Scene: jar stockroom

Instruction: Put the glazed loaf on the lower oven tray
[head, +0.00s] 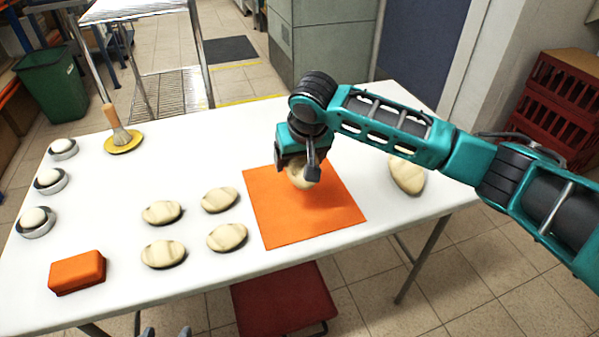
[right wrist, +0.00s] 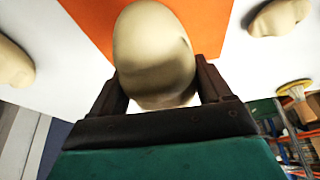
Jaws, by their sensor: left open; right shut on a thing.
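My right gripper (head: 298,168) is shut on a pale, rounded loaf (head: 300,179) over the orange mat (head: 280,225). The right wrist view shows this loaf (right wrist: 155,50) between the two dark fingers (right wrist: 155,95). I cannot tell whether it touches the mat, or whether it is glazed. Several scored pale loaves stand left of the mat, one of them here (head: 227,237). Only the tips of my open left gripper (head: 166,332) show at the bottom edge. I cannot make out an oven tray.
A brush (head: 117,126) stands on a yellow dish (head: 124,146) at the back left of the white table (head: 120,185). Several round pieces in grey rings (head: 36,222) line the left edge. An orange block (head: 77,271) lies front left. A red stool (head: 285,302) is below.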

